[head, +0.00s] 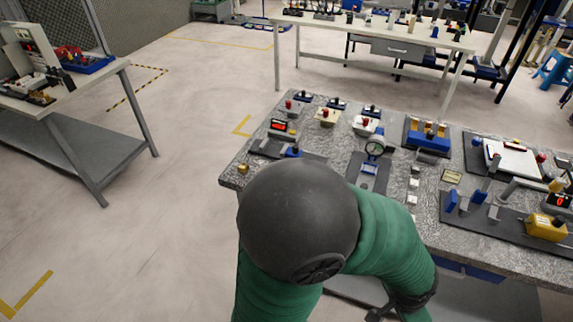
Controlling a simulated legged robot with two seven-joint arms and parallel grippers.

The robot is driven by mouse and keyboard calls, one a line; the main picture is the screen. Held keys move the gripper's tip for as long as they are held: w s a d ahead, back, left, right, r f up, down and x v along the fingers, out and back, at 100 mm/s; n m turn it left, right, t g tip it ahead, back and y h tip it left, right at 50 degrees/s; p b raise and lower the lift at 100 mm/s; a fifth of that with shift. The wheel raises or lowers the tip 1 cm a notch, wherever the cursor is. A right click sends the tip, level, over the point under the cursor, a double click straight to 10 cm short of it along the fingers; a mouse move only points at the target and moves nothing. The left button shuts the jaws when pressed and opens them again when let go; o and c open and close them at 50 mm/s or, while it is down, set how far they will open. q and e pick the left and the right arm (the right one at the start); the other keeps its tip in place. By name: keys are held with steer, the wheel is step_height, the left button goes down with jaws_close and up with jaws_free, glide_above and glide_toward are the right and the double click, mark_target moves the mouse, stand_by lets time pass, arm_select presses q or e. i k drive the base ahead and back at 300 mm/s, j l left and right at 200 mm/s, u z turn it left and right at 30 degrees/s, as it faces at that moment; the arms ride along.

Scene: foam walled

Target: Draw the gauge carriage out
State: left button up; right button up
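A round dial gauge (375,147) stands upright on the granite-topped table (228,177), near its middle. My own green arm with a large dark grey joint fills the lower middle and stands in front of the table's near edge. It bends down to the right to a dark end piece at the bottom edge. Neither gripper's fingertips can be made out. No gripper shows touching the gauge.
A yellow block (546,228) lies on a dark plate at right. Several small white blocks line the middle. Open floor (170,210) lies left.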

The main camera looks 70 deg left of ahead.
mark_target(366, 177)
steer(key=u, duration=1.75)
steer(key=i, duration=0.05)
